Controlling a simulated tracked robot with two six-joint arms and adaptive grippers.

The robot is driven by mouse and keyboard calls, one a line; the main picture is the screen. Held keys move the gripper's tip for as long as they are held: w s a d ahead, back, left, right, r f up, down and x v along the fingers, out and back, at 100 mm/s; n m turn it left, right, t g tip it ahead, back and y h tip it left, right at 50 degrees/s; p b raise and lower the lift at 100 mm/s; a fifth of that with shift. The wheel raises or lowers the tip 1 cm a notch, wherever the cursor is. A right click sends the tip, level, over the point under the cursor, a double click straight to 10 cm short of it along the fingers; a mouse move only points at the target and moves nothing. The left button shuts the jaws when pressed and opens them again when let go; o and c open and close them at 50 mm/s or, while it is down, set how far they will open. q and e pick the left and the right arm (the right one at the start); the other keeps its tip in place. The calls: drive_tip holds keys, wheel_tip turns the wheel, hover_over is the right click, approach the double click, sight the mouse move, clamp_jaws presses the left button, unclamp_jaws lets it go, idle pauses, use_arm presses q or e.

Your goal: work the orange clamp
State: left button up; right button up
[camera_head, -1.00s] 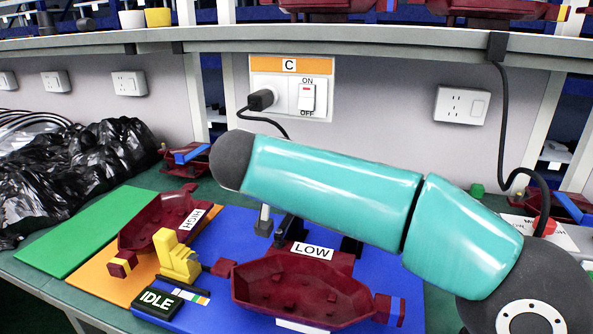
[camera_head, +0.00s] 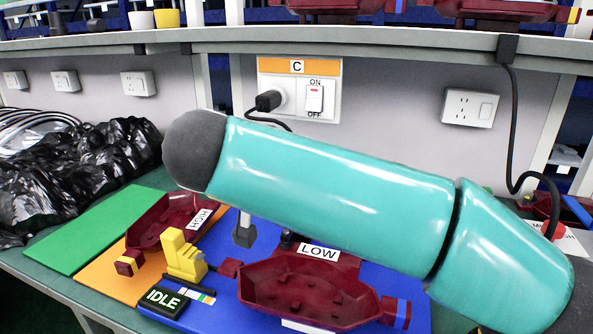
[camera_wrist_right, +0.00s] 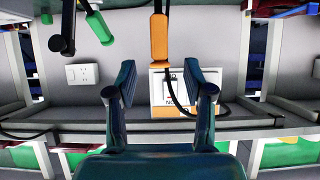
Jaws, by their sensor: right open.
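In the right wrist view, which is upside down, a bright orange handle (camera_wrist_right: 158,37) hangs from the top edge, near the picture's middle. I take it for the orange clamp; its base is out of that view. My right gripper (camera_wrist_right: 160,91) is open and empty, with its two dark fingers spread. The handle lines up with the gap, but no contact shows. In the head view my teal right arm crosses the picture and hides the right gripper and any orange clamp. A dark red lamp housing labelled LOW (camera_head: 310,290) lies on the blue mat (camera_head: 225,318). My left gripper is not in view.
A green handle (camera_wrist_right: 97,23) and a black one (camera_wrist_right: 68,28) stand beside the orange handle. A yellow block (camera_head: 183,256) and an IDLE display (camera_head: 164,301) sit left of the LOW housing. A HIGH housing (camera_head: 160,222) lies on the orange mat (camera_head: 105,279). Black bags (camera_head: 80,175) lie at left.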

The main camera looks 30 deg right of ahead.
drive_tip(key=shift+v, duration=1.6)
